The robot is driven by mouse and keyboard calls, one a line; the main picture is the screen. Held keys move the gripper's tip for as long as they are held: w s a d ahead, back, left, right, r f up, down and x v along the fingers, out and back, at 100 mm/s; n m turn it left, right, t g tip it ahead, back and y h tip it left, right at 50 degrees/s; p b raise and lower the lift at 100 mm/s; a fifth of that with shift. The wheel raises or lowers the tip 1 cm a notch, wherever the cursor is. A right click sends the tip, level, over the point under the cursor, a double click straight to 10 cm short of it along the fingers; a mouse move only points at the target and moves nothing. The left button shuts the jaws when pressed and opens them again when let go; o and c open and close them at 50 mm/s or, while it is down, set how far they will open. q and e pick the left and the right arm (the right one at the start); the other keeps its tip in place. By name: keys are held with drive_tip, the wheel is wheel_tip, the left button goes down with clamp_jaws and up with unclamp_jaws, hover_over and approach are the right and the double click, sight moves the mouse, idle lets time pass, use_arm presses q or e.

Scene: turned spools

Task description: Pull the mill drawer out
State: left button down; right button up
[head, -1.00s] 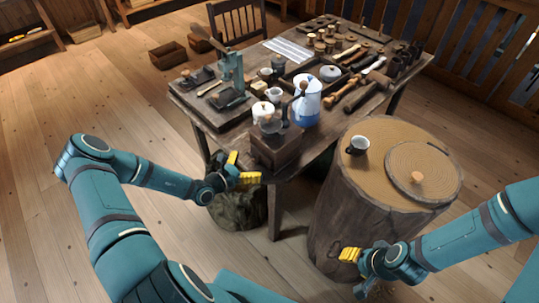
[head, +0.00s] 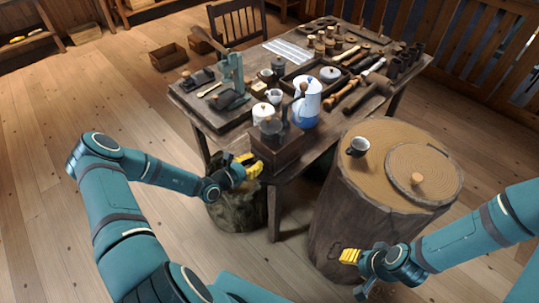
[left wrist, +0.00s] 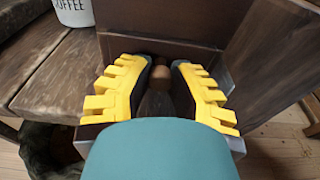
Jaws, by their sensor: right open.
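The mill, a dark wooden box with a metal hopper (head: 270,127) on top, stands at the near corner of the table in the head view. Its brown box (head: 290,148) faces my left gripper (head: 250,165). In the left wrist view the rounded brown drawer knob (left wrist: 160,75) sits between the yellow fingers of this gripper (left wrist: 162,72). The dark pads lie against both sides of the knob. The drawer front is mostly hidden, and I cannot tell how far the drawer stands out. My right gripper (head: 349,257) is open and empty in front of the stump.

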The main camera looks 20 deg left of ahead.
use_arm(q)
drive_tip(key=shift+s, duration=0.1)
drive_tip(key=f+p+v, duration=0.1)
drive_tip(key=p+v, duration=0.2)
drive_tip(key=v, duration=0.7)
drive_tip(key=shift+s+a+f, duration=0.2)
drive_tip(key=shift+s+f, duration=0.05)
idle(1.0)
drive_tip(key=shift+r, duration=0.15)
drive_tip(key=s+r+p, duration=0.1)
drive_tip(key=r+p, duration=0.2)
drive_tip(key=s+a+r+p, duration=0.1)
drive_tip(key=p, duration=0.1)
drive_tip(key=shift+s+r, duration=0.35)
idle(0.3)
